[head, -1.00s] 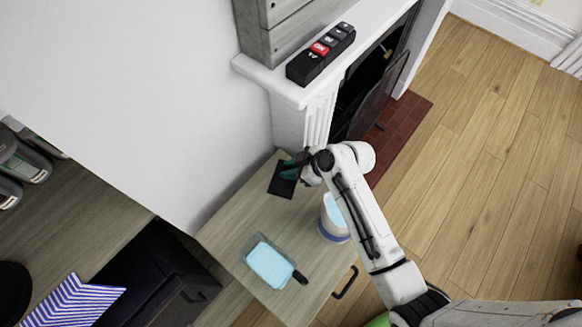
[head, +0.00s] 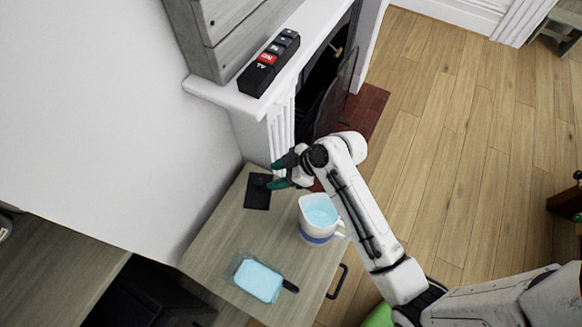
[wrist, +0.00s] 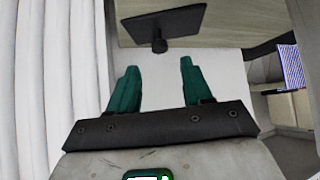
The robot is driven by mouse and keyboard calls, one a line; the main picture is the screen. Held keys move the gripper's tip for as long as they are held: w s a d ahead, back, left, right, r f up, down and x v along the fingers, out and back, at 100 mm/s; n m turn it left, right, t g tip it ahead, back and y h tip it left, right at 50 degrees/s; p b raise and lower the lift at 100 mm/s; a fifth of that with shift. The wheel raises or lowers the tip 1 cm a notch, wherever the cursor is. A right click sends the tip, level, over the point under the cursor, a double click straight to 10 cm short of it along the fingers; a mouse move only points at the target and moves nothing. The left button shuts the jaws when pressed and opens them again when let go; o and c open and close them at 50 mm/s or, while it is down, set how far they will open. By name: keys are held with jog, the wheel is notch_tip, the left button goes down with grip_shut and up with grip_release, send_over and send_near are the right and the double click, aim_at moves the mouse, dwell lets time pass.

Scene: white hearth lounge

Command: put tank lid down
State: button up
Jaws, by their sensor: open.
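The tank lid, a flat black square with a small black knob (head: 258,191), lies on the wooden cabinet top near the wall. It also shows in the wrist view (wrist: 180,22), beyond the fingertips, with its knob facing my gripper. My gripper (head: 275,175) is open and empty, its green fingers just right of the lid in the head view. In the wrist view my gripper (wrist: 159,68) has its two fingers spread wide, with a clear gap between them and the knob.
A white and blue jug (head: 318,214) with light blue contents stands on the cabinet top, close beside my arm. A light blue scoop-like tray with a black handle (head: 259,281) lies nearer the front. A white mantel (head: 235,100) with a black sign block (head: 268,64) rises behind.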

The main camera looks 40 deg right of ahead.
jog(key=v, duration=0.5)
jog(key=shift+s+d+r, duration=0.1)
jog(key=shift+s+r, duration=0.05)
jog(key=shift+r, duration=0.1)
dwell(0.4)
